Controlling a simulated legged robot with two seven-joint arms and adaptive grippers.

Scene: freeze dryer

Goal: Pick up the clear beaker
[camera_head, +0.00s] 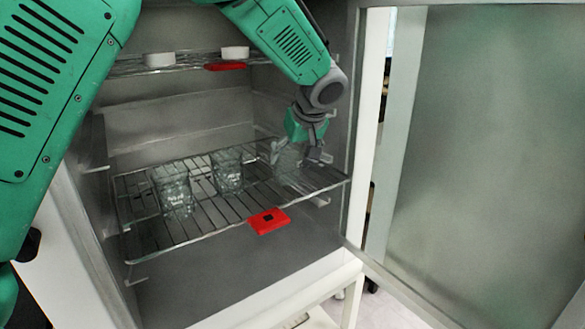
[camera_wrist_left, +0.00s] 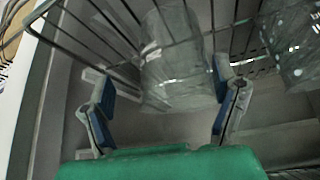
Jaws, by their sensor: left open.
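Three clear beakers stand on the wire shelf (camera_head: 240,208) inside the dryer: a left beaker (camera_head: 173,192), a middle beaker (camera_head: 228,173) and a right beaker (camera_head: 288,163). My left gripper (camera_head: 299,154) reaches in from above and is open at the right beaker, partly covering it. In the left wrist view, the right beaker (camera_wrist_left: 178,58) lies between the spread blue-padded fingers of my left gripper (camera_wrist_left: 163,86), with gaps visible beside it. Another beaker (camera_wrist_left: 294,45) shows at the right edge of that view. My right gripper is not in view.
A red tag (camera_head: 269,221) is on the shelf's front edge. An upper rack (camera_head: 120,69) holds white containers (camera_head: 235,53) and another red tag (camera_head: 225,67). The dryer's side wall is close on the right, and the door (camera_head: 480,150) stands open.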

